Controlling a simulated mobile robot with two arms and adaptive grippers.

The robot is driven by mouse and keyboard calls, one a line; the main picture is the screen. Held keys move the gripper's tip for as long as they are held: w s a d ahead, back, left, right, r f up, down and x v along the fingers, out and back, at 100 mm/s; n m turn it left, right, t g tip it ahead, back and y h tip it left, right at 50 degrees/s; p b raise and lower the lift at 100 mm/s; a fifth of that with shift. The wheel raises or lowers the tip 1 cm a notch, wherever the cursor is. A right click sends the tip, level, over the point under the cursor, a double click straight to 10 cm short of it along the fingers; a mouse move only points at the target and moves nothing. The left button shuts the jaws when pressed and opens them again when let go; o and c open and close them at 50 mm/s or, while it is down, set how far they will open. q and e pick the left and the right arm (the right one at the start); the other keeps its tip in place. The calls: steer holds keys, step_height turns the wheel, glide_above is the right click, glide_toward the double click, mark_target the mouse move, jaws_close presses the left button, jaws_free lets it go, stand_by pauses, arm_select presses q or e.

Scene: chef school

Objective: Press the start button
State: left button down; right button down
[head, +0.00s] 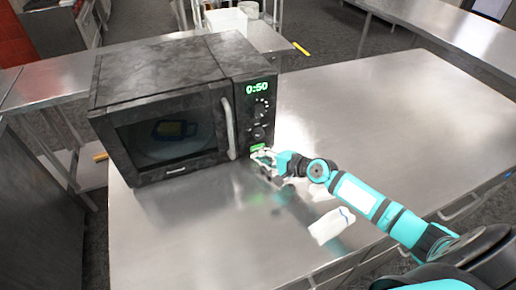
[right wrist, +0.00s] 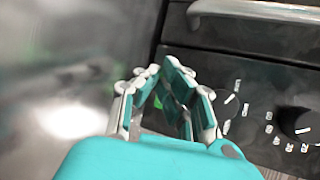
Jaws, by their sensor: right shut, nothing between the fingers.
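A black microwave (head: 160,80) stands on the steel table, its door closed. Its green display (head: 257,88) reads 0:50, with dials below. A green-lit start button (head: 257,147) is at the bottom of the control panel. In the right wrist view the right gripper (right wrist: 158,70) points at the panel's lower end and partly hides a green patch. My left gripper is not in view.
A white cloth-like item (head: 331,226) lies on the steel table (head: 420,110) below my right arm. The microwave's door handle (head: 228,125) sticks out left of the panel. The table right of the microwave is clear. White containers (head: 228,20) stand behind.

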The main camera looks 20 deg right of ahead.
steer(key=shift+w, duration=0.4)
